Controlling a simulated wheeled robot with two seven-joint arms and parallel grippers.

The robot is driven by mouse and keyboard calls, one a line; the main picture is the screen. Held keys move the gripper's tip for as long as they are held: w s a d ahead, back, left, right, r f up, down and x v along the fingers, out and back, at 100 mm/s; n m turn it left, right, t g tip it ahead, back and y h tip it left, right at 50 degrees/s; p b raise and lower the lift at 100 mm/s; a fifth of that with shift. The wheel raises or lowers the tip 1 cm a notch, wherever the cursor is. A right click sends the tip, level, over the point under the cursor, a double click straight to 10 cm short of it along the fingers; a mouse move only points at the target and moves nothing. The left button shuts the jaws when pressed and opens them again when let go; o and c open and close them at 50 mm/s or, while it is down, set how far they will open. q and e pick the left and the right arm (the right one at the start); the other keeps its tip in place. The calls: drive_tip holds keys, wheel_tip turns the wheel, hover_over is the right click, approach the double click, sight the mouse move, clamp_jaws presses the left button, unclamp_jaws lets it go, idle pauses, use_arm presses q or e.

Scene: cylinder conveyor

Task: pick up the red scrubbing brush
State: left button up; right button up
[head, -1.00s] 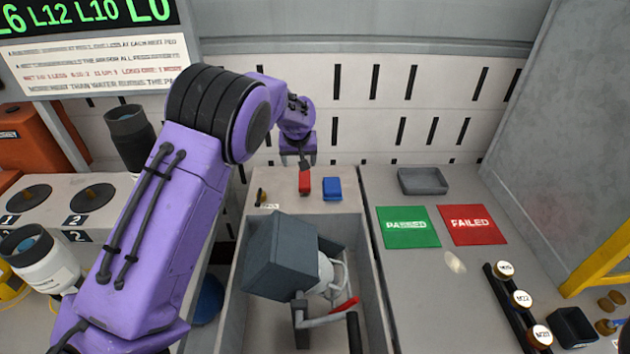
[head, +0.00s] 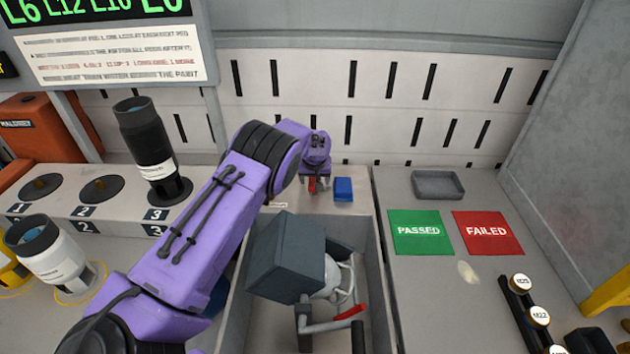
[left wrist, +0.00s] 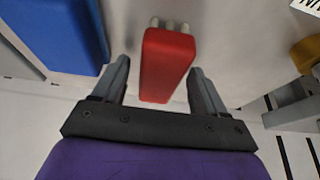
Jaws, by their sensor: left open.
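The red scrubbing brush (head: 311,185) stands on the light ledge behind the deep bin, partly hidden by my left gripper in the head view. In the left wrist view the red brush (left wrist: 167,65) shows as a red block with pale round nubs at its far end. My left gripper (head: 317,184) is open around it; in the left wrist view the fingers (left wrist: 160,70) lie on either side, with a visible gap on each. Contact is not seen. My right gripper is not in view.
A blue block (head: 343,189) stands close beside the brush; it also shows in the left wrist view (left wrist: 60,30). The bin (head: 376,270) in front holds a dark grey box (head: 287,255) and a red-ended tool (head: 348,312). A grey tray (head: 438,185) lies to the right.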

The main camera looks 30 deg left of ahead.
use_arm(q)
drive_tip(key=shift+d, duration=0.1)
drive_tip(key=shift+f, duration=0.2)
idle(0.4)
drive_tip(key=c, duration=1.1)
